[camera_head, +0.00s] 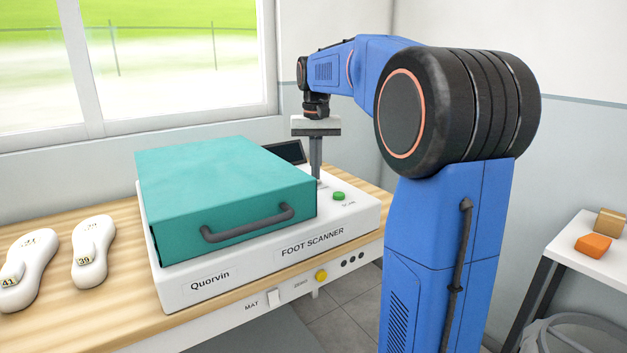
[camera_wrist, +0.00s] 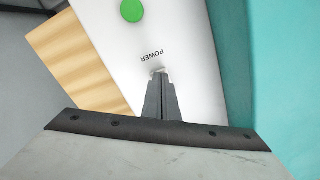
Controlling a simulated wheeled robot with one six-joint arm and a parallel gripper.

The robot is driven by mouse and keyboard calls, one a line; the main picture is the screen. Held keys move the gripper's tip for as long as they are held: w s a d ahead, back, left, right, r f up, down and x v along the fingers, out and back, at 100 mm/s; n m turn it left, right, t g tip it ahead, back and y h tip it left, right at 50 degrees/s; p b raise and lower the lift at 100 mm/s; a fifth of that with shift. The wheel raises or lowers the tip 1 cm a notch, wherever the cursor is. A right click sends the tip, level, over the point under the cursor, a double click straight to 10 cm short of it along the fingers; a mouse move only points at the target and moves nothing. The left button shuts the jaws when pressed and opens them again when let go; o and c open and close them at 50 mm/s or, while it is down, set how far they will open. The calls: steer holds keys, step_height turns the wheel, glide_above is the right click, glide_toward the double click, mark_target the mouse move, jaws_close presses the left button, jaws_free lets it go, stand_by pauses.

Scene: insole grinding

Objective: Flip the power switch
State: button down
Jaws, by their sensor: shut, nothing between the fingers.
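The white foot scanner (camera_head: 362,212) stands on the wooden bench, its teal lid (camera_head: 220,190) lowered. In the wrist view, the POWER label (camera_wrist: 152,56) is on its white top. A small light-coloured power switch (camera_wrist: 158,71) shows right at my fingertips, partly hidden by them, so its position cannot be told. My gripper (camera_wrist: 160,78) is shut and empty, pointing down at the switch. In the head view, my gripper (camera_head: 316,178) is at the scanner's back right, beside the lid; the switch cannot be made out there. Whether the fingertips touch it is unclear.
A green SCAN button (camera_head: 338,196) sits near my gripper, and a dark screen (camera_head: 288,152) is behind the lid. A MAT switch (camera_head: 274,296) and a yellow button (camera_head: 321,275) are on the bench front. White insoles (camera_head: 93,252) lie left. A side table (camera_head: 570,252) stands right.

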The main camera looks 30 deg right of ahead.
steer(key=shift+f, duration=0.35)
stand_by(0.3)
step_height(320, 180, up, 7)
stand_by(0.9)
stand_by(0.5)
